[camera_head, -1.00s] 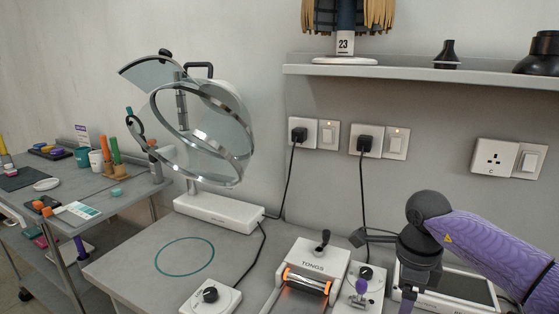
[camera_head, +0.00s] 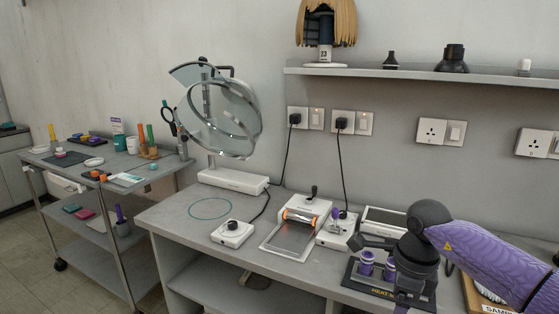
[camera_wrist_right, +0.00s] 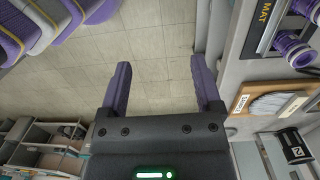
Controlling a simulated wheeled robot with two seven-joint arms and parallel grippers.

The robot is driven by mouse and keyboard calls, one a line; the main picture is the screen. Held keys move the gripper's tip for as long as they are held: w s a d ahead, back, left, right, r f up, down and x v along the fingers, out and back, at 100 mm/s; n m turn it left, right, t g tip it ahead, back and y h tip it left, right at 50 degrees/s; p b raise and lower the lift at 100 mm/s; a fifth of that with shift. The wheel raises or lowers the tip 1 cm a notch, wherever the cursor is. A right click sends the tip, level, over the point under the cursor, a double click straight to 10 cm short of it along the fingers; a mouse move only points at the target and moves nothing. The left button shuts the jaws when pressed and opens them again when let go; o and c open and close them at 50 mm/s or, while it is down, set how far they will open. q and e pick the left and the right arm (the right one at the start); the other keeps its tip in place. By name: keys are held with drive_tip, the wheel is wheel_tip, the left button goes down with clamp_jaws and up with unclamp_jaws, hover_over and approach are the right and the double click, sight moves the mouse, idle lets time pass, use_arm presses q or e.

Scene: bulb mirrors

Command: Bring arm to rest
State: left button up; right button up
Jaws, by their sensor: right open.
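My right arm (camera_head: 490,250) is purple with dark joints and comes in from the right in the head view, in front of the workbench. It hangs down at the wrist, and its end runs off the bottom of the picture. In the right wrist view my right gripper (camera_wrist_right: 160,64) has its two purple fingers wide apart, with nothing between them and bare floor tiles behind. My left gripper is not in view.
The workbench (camera_head: 165,217) carries a round mirror (camera_head: 232,150), a tongs heater (camera_head: 300,222) and a heat mat (camera_head: 352,270) with purple rollers. A wig stand (camera_head: 325,50) is on the shelf. A trolley (camera_head: 60,178) stands left. The wrist view shows open floor (camera_wrist_right: 155,40) below the gripper.

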drive_tip(key=a+f+m+t+y, duration=0.3)
drive_tip(key=a+f+m+y, duration=0.85)
drive_tip(key=a, duration=0.25)
drive_tip(key=s+d+f+m+t+h, duration=0.1)
drive_tip(key=s+d+f+m+t, duration=0.15)
drive_tip(key=f+m, duration=0.4)
drive_tip(key=s+d+f+m+t+h, duration=0.1)
drive_tip(key=f+m+t+h, duration=0.1)
drive_tip(key=f+m+t, duration=0.4)
drive_tip(key=s+d+f+m+g+h, duration=0.2)
drive_tip(key=s+d+f+m+h, duration=0.3)
drive_tip(key=s+f+m, duration=0.4)
drive_tip(key=s+d+f+m+g+h, duration=0.1)
drive_tip(key=s+f+m+g, duration=0.2)
drive_tip(key=s, duration=0.8)
drive_tip(key=s+d+f+m+g+h, duration=0.2)
drive_tip(key=s+m, duration=0.3)
drive_tip(key=s, duration=0.6)
drive_tip(key=s+d+f+m+g+h, duration=0.2)
drive_tip(key=s+f+m+g, duration=0.2)
drive_tip(key=s, duration=0.7)
drive_tip(key=shift+d+m+g, duration=0.15)
drive_tip(key=shift+m+g, duration=0.3)
drive_tip(key=shift+m, duration=0.15)
